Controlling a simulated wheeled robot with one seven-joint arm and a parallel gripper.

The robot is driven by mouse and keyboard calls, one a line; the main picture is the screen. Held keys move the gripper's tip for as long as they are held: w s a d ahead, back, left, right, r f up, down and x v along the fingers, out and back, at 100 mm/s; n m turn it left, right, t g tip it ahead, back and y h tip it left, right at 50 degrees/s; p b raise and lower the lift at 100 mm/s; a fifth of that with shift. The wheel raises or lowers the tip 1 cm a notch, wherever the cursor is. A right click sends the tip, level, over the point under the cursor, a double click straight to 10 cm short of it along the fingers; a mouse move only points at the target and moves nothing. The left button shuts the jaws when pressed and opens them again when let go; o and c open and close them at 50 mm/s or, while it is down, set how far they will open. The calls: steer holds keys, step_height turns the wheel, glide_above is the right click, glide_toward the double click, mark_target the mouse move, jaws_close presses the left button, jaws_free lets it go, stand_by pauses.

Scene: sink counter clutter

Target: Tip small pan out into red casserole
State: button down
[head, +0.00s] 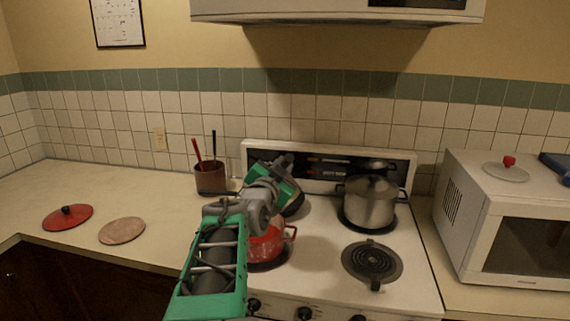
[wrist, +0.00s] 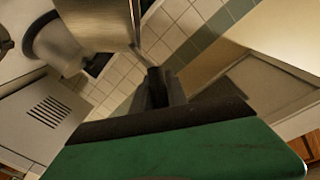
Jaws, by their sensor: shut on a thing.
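The red casserole (head: 268,246) sits on the front left burner of the stove, partly hidden behind my arm. My gripper (head: 284,165) is above and behind it, shut on the small pan. The small pan (head: 294,206) shows only in part beside my gripper, tilted and close over the back of the casserole. In the wrist view a metal wall (wrist: 98,20), seemingly the pan's, fills the top. My gripper's dark fingers (wrist: 158,88) show below it. The pan's inside and anything in it are hidden.
A lidded steel pot (head: 370,203) stands on the back right burner; the front right burner (head: 372,261) is bare. A utensil crock (head: 210,179) is left of the stove. A red lid (head: 68,217) and round board (head: 122,230) lie on the left counter. A microwave (head: 500,225) stands right.

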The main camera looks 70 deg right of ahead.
steer(key=shift+w+r+p, duration=0.2)
steer(key=shift+r+p, duration=0.15)
steer(key=shift+p, duration=0.05)
steer(key=shift+w+r+n+p, duration=0.1)
steer(key=shift+w+n+p, duration=0.2)
steer(key=shift+p, duration=0.3)
steer(key=shift+w+r+n+p, duration=0.2)
steer(key=shift+w+n+p, duration=0.15)
steer(key=shift+p, duration=0.45)
steer(key=shift+w+d+p, duration=0.1)
steer(key=shift+w+p, duration=0.1)
steer(key=shift+p, duration=0.2)
steer(key=shift+w+r+n+p, duration=0.15)
steer(key=shift+w+n+p, duration=0.3)
steer(key=shift+p, duration=0.5)
steer(key=shift+w+r+n+p, duration=0.15)
steer(key=shift+w+n+p, duration=0.15)
steer(key=shift+w+p, duration=0.45)
